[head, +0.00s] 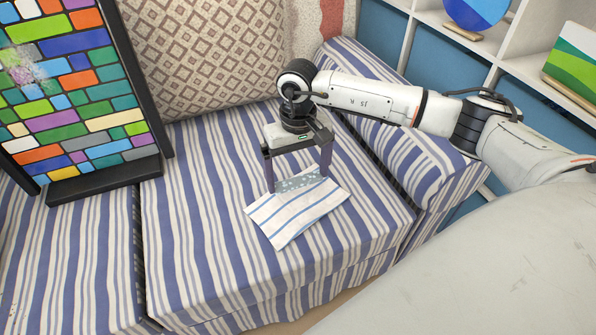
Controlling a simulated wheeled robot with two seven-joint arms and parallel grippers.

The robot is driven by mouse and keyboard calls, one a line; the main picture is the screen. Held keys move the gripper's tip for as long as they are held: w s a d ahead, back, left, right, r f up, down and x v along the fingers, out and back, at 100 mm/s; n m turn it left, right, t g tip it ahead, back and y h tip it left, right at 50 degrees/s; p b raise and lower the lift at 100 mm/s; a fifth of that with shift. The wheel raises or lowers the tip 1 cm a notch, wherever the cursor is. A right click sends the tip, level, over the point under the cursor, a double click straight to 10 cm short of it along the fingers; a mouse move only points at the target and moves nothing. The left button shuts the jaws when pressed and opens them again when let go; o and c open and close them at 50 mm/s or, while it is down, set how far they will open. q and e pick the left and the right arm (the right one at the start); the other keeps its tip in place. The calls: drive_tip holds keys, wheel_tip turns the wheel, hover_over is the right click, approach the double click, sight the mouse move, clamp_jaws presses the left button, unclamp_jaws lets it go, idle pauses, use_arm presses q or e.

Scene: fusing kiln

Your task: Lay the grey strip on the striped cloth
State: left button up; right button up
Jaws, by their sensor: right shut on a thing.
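The striped cloth (297,215), white with thin blue stripes, lies flat on the seat of a blue-and-white striped sofa. The grey strip (300,182), grey-blue with pale speckles, is at the far edge of the cloth. My right gripper (298,178) points down over that edge, its two fingers at the ends of the strip and shut on it. I cannot tell whether the strip touches the cloth or is just above it. My left gripper is not in view.
A multicoloured stained-glass panel (75,90) in a black frame stands on the sofa at left. A patterned cushion (205,50) leans at the back. White shelves (535,40) with coloured glass pieces stand at right. The seat (195,255) left of the cloth is clear.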

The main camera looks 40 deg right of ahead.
sight(298, 181)
wheel_tip(298, 181, down, 3)
drive_tip(key=shift+b, duration=0.8)
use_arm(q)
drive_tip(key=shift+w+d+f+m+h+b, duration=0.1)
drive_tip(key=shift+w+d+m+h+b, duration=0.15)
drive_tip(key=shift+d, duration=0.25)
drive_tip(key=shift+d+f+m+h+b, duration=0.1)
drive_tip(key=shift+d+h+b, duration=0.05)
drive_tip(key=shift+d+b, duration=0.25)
use_arm(e)
drive_tip(key=shift+f, duration=1)
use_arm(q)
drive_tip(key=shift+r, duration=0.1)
